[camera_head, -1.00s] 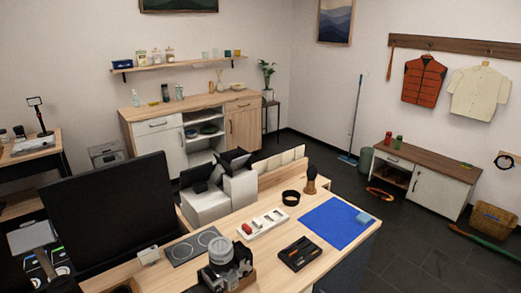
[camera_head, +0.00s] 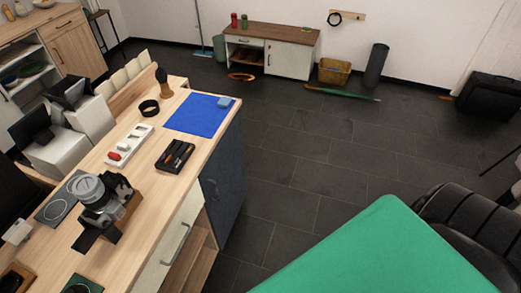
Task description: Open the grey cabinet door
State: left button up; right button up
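The dark grey cabinet door (camera_head: 226,178) is at the far end of the wooden-topped desk cabinet (camera_head: 150,180). It sits below the corner that has the blue mat. A small dark handle (camera_head: 212,187) shows near its left edge. The door looks closed, seen at a steep angle. Neither of my grippers shows in this view.
A green surface (camera_head: 385,255) fills the bottom right, with a black padded seat (camera_head: 470,230) beside it. A white drawer (camera_head: 165,255) is nearer on the desk. Dark tiled floor (camera_head: 310,150) is free right of the grey door. A low cabinet (camera_head: 270,55) stands at the back wall.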

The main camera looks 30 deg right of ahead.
aim_at(223, 180)
jog(key=z, duration=0.7)
